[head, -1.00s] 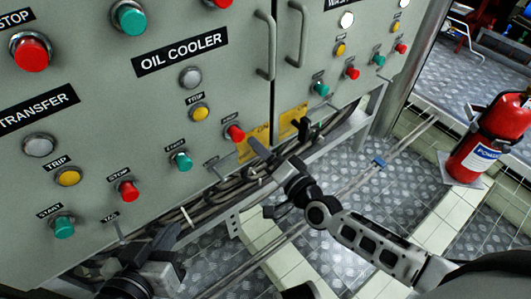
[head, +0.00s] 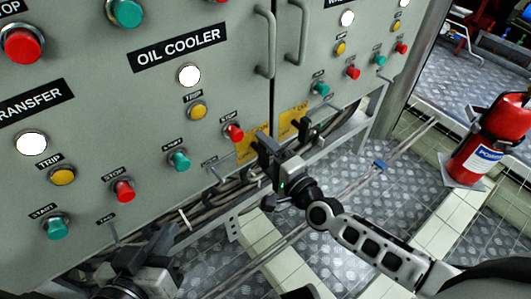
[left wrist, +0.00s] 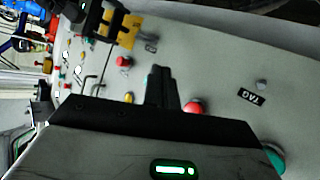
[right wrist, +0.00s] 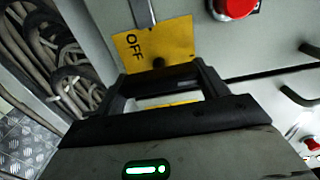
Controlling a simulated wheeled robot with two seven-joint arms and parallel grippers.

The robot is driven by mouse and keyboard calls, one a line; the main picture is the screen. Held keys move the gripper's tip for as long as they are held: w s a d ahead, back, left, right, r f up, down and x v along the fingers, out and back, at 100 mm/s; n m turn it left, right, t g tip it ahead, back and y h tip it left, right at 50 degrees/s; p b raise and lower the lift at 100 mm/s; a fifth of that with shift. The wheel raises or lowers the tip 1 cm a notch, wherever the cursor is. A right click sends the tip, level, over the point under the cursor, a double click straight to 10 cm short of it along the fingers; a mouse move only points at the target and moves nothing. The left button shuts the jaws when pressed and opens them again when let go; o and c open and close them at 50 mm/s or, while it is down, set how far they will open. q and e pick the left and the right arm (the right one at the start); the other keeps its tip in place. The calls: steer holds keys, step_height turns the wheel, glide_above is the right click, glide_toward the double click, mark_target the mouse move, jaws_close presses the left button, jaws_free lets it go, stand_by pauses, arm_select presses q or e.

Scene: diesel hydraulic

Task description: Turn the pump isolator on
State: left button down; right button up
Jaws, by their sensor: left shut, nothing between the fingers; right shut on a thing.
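A yellow isolator plate marked OFF (right wrist: 155,45) fills the top middle of the right wrist view. In the head view, a yellow plate (head: 252,146) sits low on the cabinet, left of the door gap. My right gripper (head: 272,148) is at this plate. In the right wrist view, its fingers (right wrist: 160,78) overlap the lower plate and are shut on the isolator handle, which they mostly hide. I cannot tell the handle's angle. My left gripper (head: 160,245) is shut and empty before the cabinet's lower left; its fingertips (left wrist: 160,80) are together in the left wrist view.
A second yellow plate (head: 293,120) is right of the door gap. Buttons such as a red one (head: 233,132) and a green one (head: 179,161) stick out nearby. Cables (right wrist: 40,50) run below the cabinet. A fire extinguisher (head: 480,145) stands on the right.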

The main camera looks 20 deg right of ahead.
stand_by(0.3)
steer(key=o, duration=1)
arm_select(q)
steer(key=shift+w+r, duration=0.1)
arm_select(e)
steer(key=shift+s+d, duration=0.15)
steer(key=shift+s, duration=0.3)
arm_select(q)
steer(key=shift+a+f+g+y+p, duration=0.15)
steer(key=shift+f+g+y+p, duration=0.05)
steer(key=shift+f+p, duration=0.25)
steer(key=shift+a+f+g+y+p, duration=0.2)
steer(key=shift+f+p, duration=0.1)
steer(key=shift+p, duration=0.25)
arm_select(e)
steer(key=v, duration=1.5)
arm_select(q)
steer(key=shift+d, duration=0.1)
